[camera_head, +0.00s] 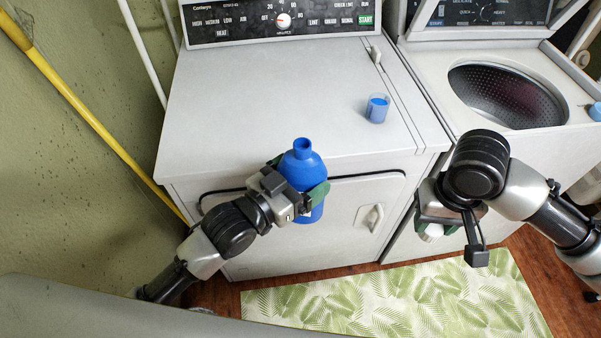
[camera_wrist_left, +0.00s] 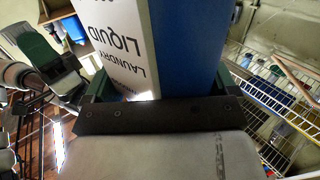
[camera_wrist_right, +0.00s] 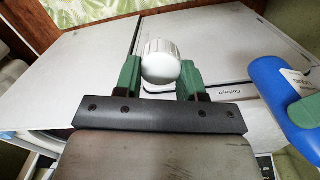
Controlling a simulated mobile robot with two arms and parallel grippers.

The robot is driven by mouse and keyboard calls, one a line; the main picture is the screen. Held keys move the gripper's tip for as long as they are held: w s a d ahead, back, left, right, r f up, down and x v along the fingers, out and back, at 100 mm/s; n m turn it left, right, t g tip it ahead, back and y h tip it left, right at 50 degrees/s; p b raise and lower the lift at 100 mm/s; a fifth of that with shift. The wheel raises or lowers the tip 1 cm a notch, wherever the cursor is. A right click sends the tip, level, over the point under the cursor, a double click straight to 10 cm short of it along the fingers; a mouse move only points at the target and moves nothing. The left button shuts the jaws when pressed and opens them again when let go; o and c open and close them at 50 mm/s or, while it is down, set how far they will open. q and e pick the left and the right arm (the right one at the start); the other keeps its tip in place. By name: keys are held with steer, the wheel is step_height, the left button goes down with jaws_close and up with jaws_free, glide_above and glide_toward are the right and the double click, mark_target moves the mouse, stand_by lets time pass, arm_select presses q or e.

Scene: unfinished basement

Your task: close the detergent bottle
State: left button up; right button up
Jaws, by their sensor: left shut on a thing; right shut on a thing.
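The blue detergent bottle (camera_head: 302,168) is upright in front of the dryer, its neck (camera_head: 302,147) open and uncapped. My left gripper (camera_head: 300,192) is shut on the bottle's body; in the left wrist view the bottle (camera_wrist_left: 190,45) shows its white laundry liquid label between the fingers. My right gripper (camera_wrist_right: 160,80) is shut on the white ribbed cap (camera_wrist_right: 161,62). In the head view the cap (camera_head: 432,232) shows below the right gripper, to the right of the bottle and lower than its neck. The bottle (camera_wrist_right: 283,95) also shows at the right of the right wrist view.
A white dryer (camera_head: 260,100) stands behind the bottle, with a small blue cup (camera_head: 377,108) on its top. An open washer (camera_head: 430,65) stands to the right. A leaf-patterned mat (camera_head: 400,305) lies on the wood floor. A yellow pole (camera_head: 90,115) leans along the left wall.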

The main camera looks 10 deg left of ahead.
arm_select(q)
steer(key=shift+w+r, duration=0.1)
arm_select(e)
steer(key=w+a+r+n, duration=0.1)
steer(key=w+a+r, duration=0.25)
steer(key=a, duration=0.25)
steer(key=w+a+r+n, duration=0.1)
steer(key=w+a+r, duration=0.25)
steer(key=a, duration=0.25)
step_height(320, 180, up, 10)
steer(key=r+n, duration=0.1)
steer(key=n, duration=0.1)
glide_above(301, 141)
steer(key=shift+w+d+f, duration=0.1)
steer(key=shift+d+f, duration=0.15)
steer(key=shift+d, duration=0.15)
steer(key=shift+a+r, duration=0.4)
steer(key=shift+f, duration=0.15)
steer(key=shift+f, duration=1.9)
steer(key=shift+f, duration=0.85)
steer(key=shift+f, duration=0.55)
